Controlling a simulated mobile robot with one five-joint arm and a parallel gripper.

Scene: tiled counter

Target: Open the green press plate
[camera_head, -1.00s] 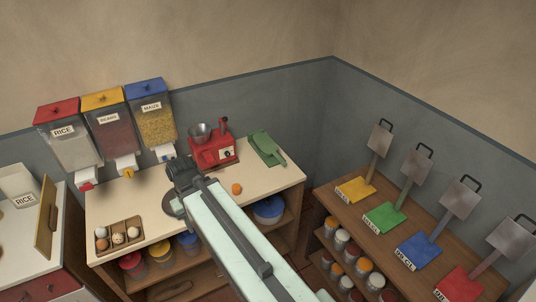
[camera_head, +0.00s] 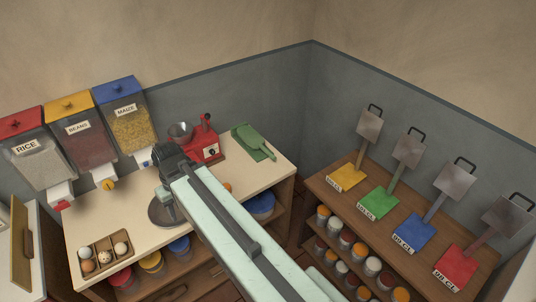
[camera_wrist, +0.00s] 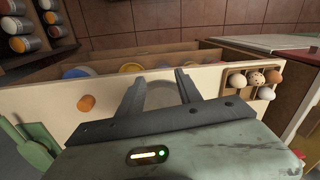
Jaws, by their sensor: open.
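The green press (camera_head: 252,142) lies at the back right of the cream counter, next to the red grinder. It looks low and flat, with a green bar on top pointing toward the front right. In the wrist view its green parts (camera_wrist: 32,138) show at the left edge, partly cut off. My gripper (camera_head: 164,190) is over the middle of the counter, left of the press and apart from it. In the wrist view my gripper (camera_wrist: 161,86) has its two fingers apart with nothing held. A round grey plate (camera_head: 161,213) lies beneath it.
The red grinder (camera_head: 207,147) stands left of the press. An orange ball (camera_wrist: 86,103) and an egg tray (camera_head: 104,254) are on the counter. Dispensers (camera_head: 126,115) hang behind. A side shelf holds several coloured bases, one green (camera_head: 378,203), with raised grey plates.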

